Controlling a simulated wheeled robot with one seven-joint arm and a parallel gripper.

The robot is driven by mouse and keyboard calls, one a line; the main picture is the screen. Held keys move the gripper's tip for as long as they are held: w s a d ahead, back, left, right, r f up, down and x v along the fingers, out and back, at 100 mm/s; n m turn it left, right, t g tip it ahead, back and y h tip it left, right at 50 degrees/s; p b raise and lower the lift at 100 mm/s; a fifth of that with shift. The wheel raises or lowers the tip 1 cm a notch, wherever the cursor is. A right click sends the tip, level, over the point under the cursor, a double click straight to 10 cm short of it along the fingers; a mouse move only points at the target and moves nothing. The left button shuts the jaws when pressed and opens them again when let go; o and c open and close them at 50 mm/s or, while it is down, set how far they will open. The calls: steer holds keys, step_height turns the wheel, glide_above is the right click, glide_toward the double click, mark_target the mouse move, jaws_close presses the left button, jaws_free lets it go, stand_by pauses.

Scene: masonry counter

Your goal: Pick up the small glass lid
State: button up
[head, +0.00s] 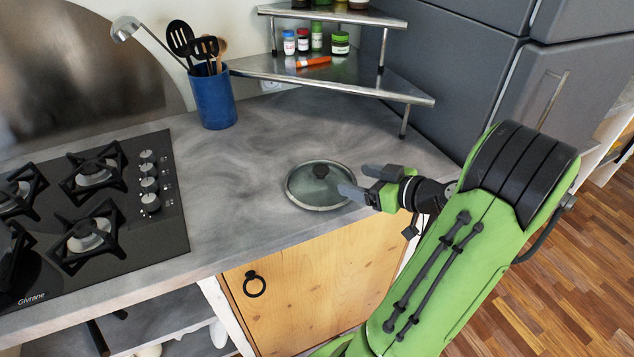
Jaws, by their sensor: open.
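The small glass lid (308,193) lies flat on the grey counter (235,185), near its front edge. It is round and see-through with a metal rim and a black knob (320,171) on top. My gripper (358,181) comes in from the right and is open and empty. Its fingers point left toward the knob, and their tips overlap the lid's right rim in the picture. I cannot tell how high the fingers are above the lid.
A gas hob (100,210) is at the left. A blue utensil holder (212,97) stands at the back. A metal corner shelf (330,82) with small jars is behind the lid. The counter left of the lid is clear.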

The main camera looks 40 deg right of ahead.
mark_target(327, 172)
steer(key=x, duration=1.3)
steer(key=shift+d+f+b, duration=0.2)
steer(key=shift+d+b, duration=0.05)
steer(key=shift+b, duration=0.05)
steer(key=shift+s, duration=0.15)
